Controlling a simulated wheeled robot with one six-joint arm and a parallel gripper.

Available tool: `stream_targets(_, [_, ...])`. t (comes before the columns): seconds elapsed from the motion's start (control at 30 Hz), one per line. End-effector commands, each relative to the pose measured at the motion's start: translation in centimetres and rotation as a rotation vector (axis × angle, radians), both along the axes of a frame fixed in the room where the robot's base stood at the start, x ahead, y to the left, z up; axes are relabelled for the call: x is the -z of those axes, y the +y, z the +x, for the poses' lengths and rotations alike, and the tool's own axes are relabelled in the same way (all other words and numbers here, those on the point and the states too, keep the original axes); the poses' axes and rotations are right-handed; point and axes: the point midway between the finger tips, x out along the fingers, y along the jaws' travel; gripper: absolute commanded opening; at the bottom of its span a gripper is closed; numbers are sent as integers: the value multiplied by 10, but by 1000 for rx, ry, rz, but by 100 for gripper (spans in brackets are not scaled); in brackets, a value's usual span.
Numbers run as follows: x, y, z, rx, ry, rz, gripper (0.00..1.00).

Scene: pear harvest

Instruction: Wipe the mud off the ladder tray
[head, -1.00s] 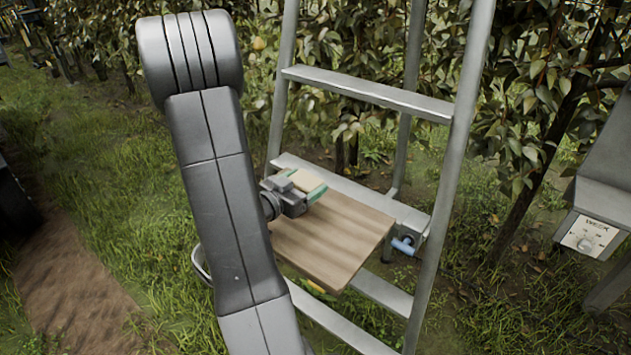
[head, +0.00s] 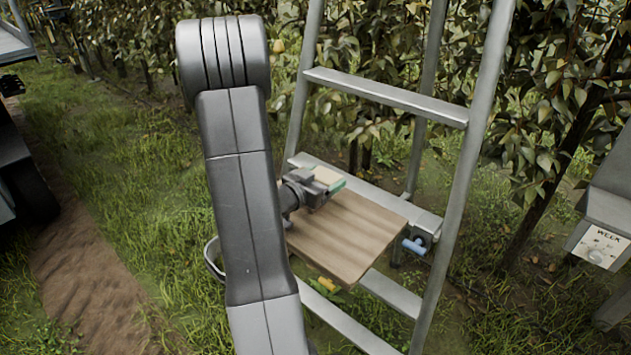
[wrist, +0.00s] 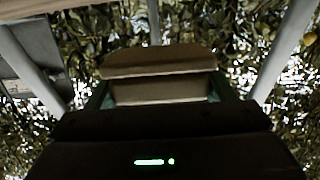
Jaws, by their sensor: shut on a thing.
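The ladder tray (head: 350,238) is a flat brown wooden board, set at a low rung of the grey metal ladder (head: 455,175). I make out no clear mud on its visible part; its left part is hidden behind my arm and gripper. My gripper (head: 325,181) is at the tray's back left, over or on it; I cannot tell whether it touches. It is shut on a pale tan block, likely a sponge (head: 328,176). In the wrist view the block (wrist: 158,75) sits between the green fingers.
A blue-handled part (head: 414,247) is at the tray's right side. A grey box with a white label (head: 600,243) stands at the right. A yellow fruit (head: 327,284) lies below the tray. Leafy trees stand behind the ladder. A wheeled vehicle (head: 30,185) is at the left edge.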

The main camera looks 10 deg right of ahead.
Motion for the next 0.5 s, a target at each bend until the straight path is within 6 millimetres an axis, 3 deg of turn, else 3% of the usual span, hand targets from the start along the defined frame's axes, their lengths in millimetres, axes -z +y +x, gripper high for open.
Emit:
stream_targets(0.03, [8,-7,1,6,12,-4,53])
stream_targets(0.5, [1,-11,5,6,6,-6,53])
